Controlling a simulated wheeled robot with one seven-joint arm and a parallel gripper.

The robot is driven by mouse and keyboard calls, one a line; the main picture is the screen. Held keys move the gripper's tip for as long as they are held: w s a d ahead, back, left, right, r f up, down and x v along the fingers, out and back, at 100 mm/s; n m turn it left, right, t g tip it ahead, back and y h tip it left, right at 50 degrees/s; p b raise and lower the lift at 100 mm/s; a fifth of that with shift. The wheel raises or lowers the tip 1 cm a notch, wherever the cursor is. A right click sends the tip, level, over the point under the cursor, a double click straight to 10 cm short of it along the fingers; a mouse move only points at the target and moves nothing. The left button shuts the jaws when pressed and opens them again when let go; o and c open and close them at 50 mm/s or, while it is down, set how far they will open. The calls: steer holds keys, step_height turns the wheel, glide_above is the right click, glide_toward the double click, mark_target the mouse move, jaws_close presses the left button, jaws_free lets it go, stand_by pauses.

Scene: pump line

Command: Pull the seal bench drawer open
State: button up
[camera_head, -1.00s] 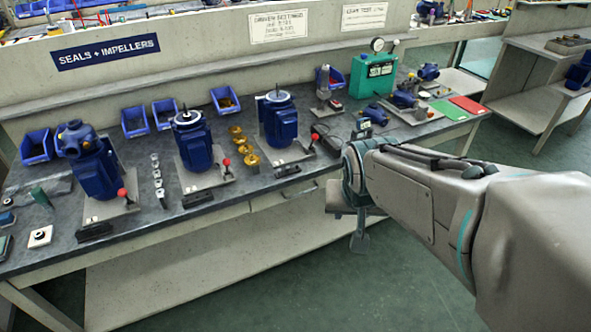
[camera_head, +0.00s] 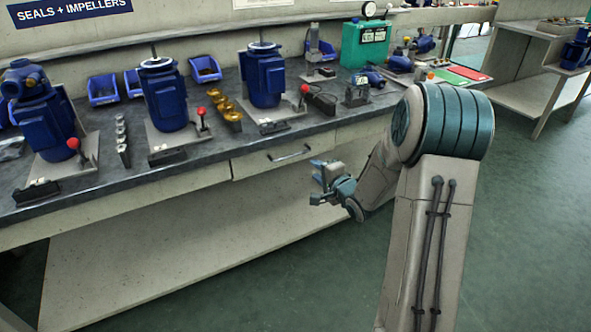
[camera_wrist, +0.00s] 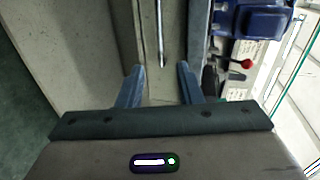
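The seal bench drawer (camera_head: 252,166) is a pale panel under the dark worktop, and it looks shut. Its bar handle (camera_head: 290,154) is metal. In the wrist view the handle (camera_wrist: 161,35) runs up the picture, and its lower end lies between the lines of my two blue fingers. My gripper (camera_head: 316,181) is open and empty. In the head view it is a little right of and below the handle, apart from it. In the wrist view the fingertips (camera_wrist: 158,70) point toward the drawer front.
Blue pumps (camera_head: 170,100) on plates, red-knobbed levers (camera_head: 202,112), brass parts (camera_head: 226,108) and blue bins (camera_head: 103,90) stand on the worktop above. A pale lower shelf (camera_head: 170,250) is below. The green floor (camera_head: 300,280) before the bench is clear.

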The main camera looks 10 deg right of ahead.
mark_target(294, 156)
steer(key=b+x, duration=0.3)
steer(key=x, duration=1.1)
steer(key=shift+a+f, duration=0.1)
steer(key=shift+f, duration=0.05)
steer(key=shift+c, duration=0.3)
steer(key=shift+s, duration=0.1)
jaws_close()
